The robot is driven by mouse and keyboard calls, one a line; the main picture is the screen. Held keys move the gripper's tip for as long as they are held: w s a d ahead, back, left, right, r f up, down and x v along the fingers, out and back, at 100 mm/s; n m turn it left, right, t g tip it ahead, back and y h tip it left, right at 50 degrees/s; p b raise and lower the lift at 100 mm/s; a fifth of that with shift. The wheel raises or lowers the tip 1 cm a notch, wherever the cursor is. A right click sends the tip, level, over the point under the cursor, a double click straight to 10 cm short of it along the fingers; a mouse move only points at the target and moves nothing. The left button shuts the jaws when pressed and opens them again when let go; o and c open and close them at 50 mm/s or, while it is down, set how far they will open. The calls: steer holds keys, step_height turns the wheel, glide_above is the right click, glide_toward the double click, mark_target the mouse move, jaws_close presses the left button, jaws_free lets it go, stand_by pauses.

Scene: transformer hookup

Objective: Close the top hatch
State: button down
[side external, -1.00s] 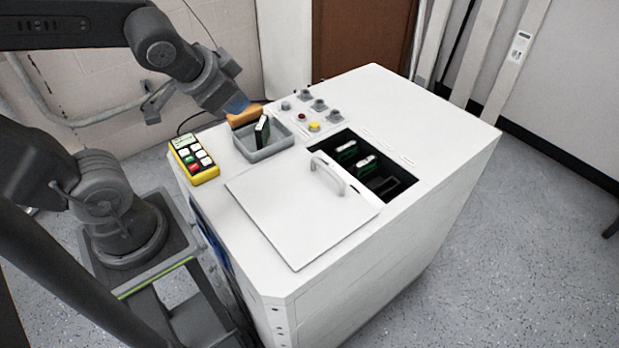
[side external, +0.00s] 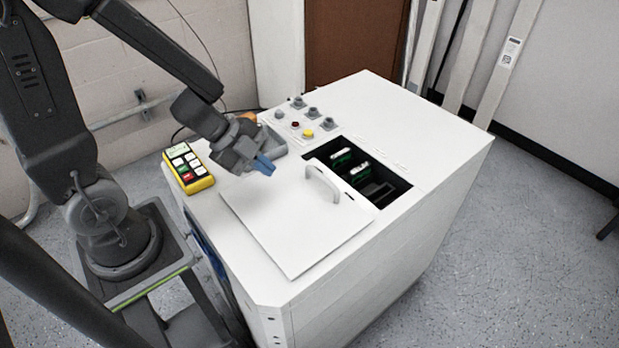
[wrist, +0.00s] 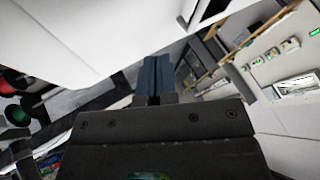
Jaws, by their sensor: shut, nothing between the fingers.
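The top hatch is a flat white panel (side external: 285,225) lying on the white cabinet top (side external: 425,130), with a grey arched handle (side external: 325,181) near its back right edge. It lies beside the dark rectangular opening (side external: 395,190), which is uncovered and shows green cards (side external: 343,158) inside. My gripper (side external: 266,166) has blue fingertips and is above the hatch's back left part, left of the handle and apart from it. In the wrist view the blue fingers (wrist: 153,80) are together and empty.
A grey tray (side external: 275,143) sits behind my gripper, partly hidden by it. A yellow keypad box (side external: 188,167) lies at the left edge of the cabinet top. Knobs and a yellow button (side external: 308,133) stand behind the opening. The cabinet top's back right is clear.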

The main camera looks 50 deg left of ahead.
mark_target(310, 193)
steer(key=x, duration=0.8)
steer(key=shift+w+d+f, duration=0.15)
steer(key=shift+f, duration=0.2)
steer(key=shift+w+d+r, duration=0.1)
steer(key=shift+w, duration=1.1)
steer(key=shift+w+r, duration=0.2)
steer(key=shift+w, duration=0.7)
steer(key=shift+w, duration=0.1)
steer(key=w, duration=1.7)
steer(key=shift+s, duration=0.15)
